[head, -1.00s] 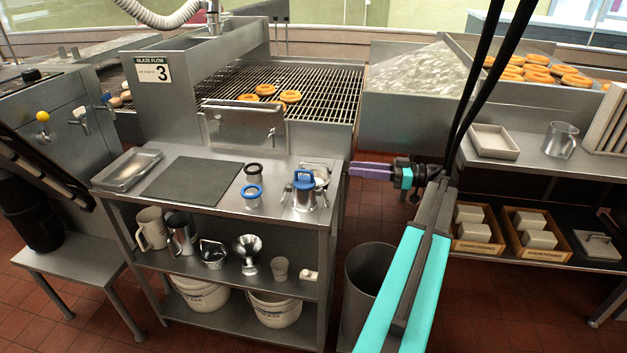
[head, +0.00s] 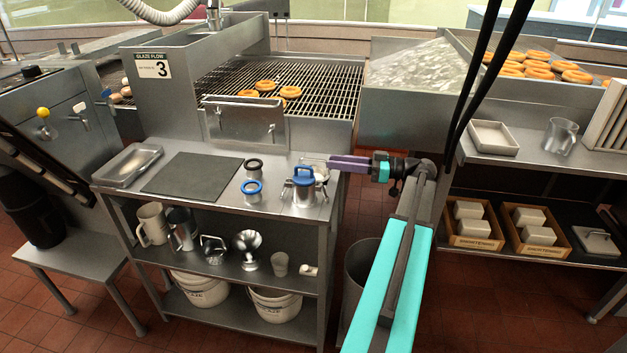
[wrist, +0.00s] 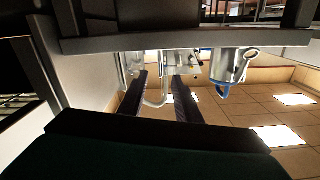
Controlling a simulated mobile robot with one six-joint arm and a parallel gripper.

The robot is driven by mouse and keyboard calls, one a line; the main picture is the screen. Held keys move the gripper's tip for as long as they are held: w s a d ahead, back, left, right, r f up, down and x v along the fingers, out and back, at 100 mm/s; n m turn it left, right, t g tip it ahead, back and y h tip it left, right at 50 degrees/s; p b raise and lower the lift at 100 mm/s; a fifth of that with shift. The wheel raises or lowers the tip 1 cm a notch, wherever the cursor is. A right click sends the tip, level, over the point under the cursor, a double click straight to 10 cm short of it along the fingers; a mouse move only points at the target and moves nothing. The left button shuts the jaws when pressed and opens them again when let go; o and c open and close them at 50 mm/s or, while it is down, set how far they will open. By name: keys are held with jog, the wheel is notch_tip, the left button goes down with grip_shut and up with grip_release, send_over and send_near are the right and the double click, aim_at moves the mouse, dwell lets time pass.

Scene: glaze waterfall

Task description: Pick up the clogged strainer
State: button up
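A small metal strainer (head: 318,168) with pale contents stands at the right back of the steel table, partly hidden behind a blue-topped metal canister. Whether it is clogged is too small to tell.
The blue-topped canister (head: 304,190) stands close in front of the strainer; it also shows in the wrist view (wrist: 228,66). A black-ringed cup (head: 254,167) and a blue-ringed cup (head: 253,191) stand left. A similar wire-handled basket (head: 212,249) sits on the lower shelf.

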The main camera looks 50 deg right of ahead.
aim_at(302, 159)
jog(key=shift+x, duration=1.15)
jog(key=shift+w+a, duration=0.1)
jog(key=shift+w, duration=0.05)
jog(key=shift+x, duration=2.45)
jog(key=shift+a, duration=0.1)
grip_shut()
